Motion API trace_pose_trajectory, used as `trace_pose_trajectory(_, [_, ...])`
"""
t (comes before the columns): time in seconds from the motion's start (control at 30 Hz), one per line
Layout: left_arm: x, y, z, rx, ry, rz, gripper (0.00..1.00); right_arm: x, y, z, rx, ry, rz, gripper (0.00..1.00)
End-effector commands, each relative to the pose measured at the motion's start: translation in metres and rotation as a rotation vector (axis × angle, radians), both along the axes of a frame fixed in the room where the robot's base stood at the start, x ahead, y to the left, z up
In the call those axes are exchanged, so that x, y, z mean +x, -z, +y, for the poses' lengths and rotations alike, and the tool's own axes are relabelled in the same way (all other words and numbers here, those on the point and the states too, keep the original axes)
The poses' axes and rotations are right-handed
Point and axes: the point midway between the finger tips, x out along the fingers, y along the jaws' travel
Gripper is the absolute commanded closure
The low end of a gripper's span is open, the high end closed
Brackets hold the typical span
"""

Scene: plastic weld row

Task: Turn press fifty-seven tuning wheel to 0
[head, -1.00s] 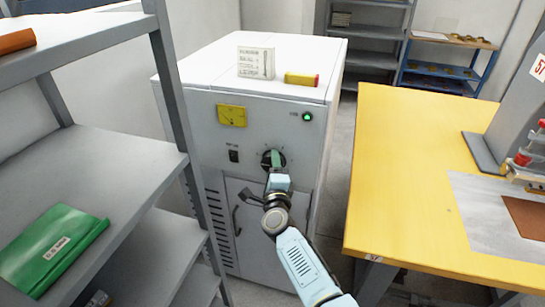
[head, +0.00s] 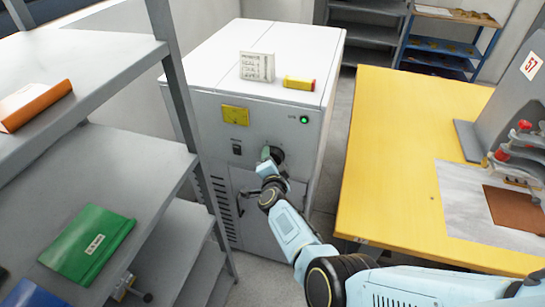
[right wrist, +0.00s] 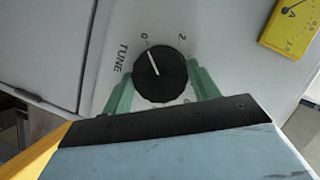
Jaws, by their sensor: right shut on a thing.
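The black tuning wheel (head: 278,155) is on the front of a white cabinet (head: 245,85). In the right wrist view the wheel (right wrist: 160,74) shows a white pointer line aimed up-left, in line with the printed 0 (right wrist: 144,37). A 2 is printed to the right of it, and TUNE (right wrist: 121,58) to the left. My right gripper (head: 267,157) is at the wheel. Its green fingers (right wrist: 160,90) stand on either side of the wheel and are shut on it. My left gripper is not in view.
A yellow gauge (head: 235,115), a dark switch and a green lamp (head: 304,119) are on the cabinet front. Grey shelves (head: 120,165) stand close on the left. A yellow table (head: 395,130) with a press marked 57 (head: 515,95) stands on the right.

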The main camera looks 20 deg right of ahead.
Motion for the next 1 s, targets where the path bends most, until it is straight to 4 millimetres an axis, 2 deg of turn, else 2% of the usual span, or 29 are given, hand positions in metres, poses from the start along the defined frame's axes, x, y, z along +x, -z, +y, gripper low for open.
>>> trace_pose_trajectory(0.6, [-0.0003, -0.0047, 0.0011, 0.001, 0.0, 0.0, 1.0, 0.0008, -0.0016, -0.0004, -0.039, 0.0, 0.021, 0.63])
trace_pose_trajectory(0.63, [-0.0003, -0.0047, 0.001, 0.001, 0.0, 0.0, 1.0, 0.0008, -0.0016, -0.0002, -0.039, 0.0, 0.021, 0.38])
trace_pose_trajectory(0.77, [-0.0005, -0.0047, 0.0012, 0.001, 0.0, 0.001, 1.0, 0.0006, -0.0013, -0.0001, -0.037, -0.001, 0.022, 0.2])
trace_pose_trajectory(1.0, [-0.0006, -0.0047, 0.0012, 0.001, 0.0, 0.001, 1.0, 0.0001, -0.0007, 0.0, -0.035, -0.001, 0.023, 0.19])
